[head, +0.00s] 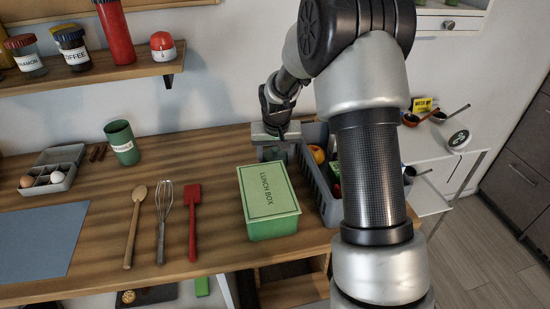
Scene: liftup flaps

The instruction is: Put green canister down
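A green canister (122,143) with a white label and an open top stands on the wooden counter at the left, near the wall. My gripper (274,150) points down at the back of the counter, behind the green lunch box and beside the grey crate. It is well to the right of the canister and apart from it. A dull green patch shows between the fingers; I cannot tell whether it is something held. The fingertips are partly hidden behind the lunch box.
The lunch box (268,203) and grey crate (319,178) with fruit stand near my gripper. A spoon (133,225), whisk (162,220) and red spatula (193,222) lie in front. An egg tray (62,160) is left. A shelf (90,77) with jars overhangs. Counter between canister and gripper is clear.

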